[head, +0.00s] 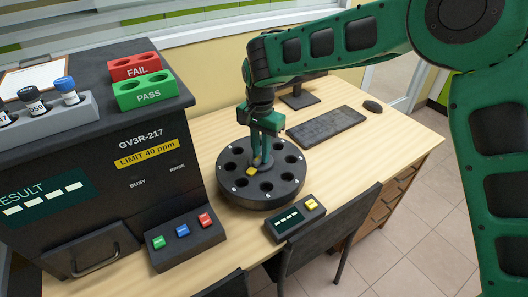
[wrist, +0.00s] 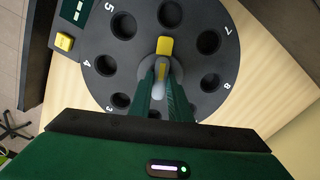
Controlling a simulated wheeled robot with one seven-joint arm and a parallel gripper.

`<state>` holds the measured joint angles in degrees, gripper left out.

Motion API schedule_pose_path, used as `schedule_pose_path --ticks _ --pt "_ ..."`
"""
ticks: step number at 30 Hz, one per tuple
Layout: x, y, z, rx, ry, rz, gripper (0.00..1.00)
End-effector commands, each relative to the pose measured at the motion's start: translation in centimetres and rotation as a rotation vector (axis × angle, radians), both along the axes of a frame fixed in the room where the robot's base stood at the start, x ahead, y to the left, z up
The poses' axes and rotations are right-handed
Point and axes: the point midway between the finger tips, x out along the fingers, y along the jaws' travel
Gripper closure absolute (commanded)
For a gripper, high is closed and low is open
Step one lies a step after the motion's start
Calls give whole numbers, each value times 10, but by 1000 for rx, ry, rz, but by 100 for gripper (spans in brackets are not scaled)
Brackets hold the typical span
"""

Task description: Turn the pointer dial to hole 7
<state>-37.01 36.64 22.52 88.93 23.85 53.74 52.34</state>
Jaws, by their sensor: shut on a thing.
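A round dark dial plate (head: 262,201) with a ring of numbered holes stands on the desk; it also fills the top of the wrist view (wrist: 100,68). At its middle is a grey pointer knob with a yellow tip (wrist: 165,46). The tip points at the hole (wrist: 170,12) between those marked 5 and 7; that hole's own number is out of view. Hole 7 (wrist: 208,41) lies just to the right of the tip in the wrist view. My gripper (head: 261,161) reaches down from above and is shut on the pointer knob (wrist: 160,68). The fingers partly hide the knob.
A small display box with a yellow button (head: 296,219) stands just in front of the plate. The dark analyser (head: 120,150) and its button panel (head: 184,238) are at left. A keyboard (head: 326,126) and monitor lie behind. A chair (head: 345,230) stands at the desk's front edge.

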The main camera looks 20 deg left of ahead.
Motion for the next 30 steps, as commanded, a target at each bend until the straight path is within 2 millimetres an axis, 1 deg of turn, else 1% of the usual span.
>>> schedule_pose_path --ticks 9,18,24,30 --pt "1 -2 -1 -3 1 -303 100" --pt "1 -1 -1 -2 -1 -562 100" --pt "1 -1 -1 -1 -1 -689 100" --pt "1 0 -1 0 0 -769 100"
